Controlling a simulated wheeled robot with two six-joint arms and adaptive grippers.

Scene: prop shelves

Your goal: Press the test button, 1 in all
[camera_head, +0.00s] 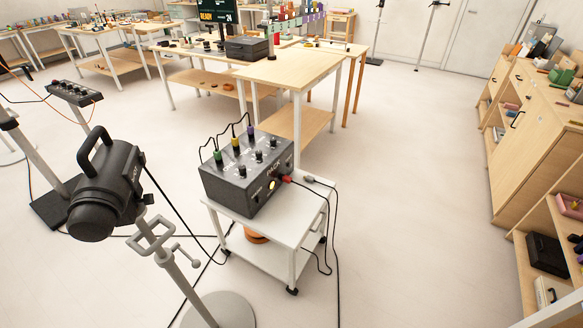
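A dark grey control box (245,175) sits on the top shelf of a small white wheeled cart (290,222). Its sloped top has several black knobs and green, yellow and purple plugs with black cables. On its front face a small pale yellow round spot (271,186) shows, possibly a button; the labels are too small to read. A red plug (287,179) with a cable is at the front face's right side. I cannot tell for sure which part is the test button. Neither of my grippers is in view.
A black stage lamp (105,185) on a grey stand is left of the cart. A smaller knobbed box (75,93) is further left. Cables trail on the floor. Wooden tables (290,68) stand behind, and shelves (535,130) stand at right. The floor between cart and shelves is clear.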

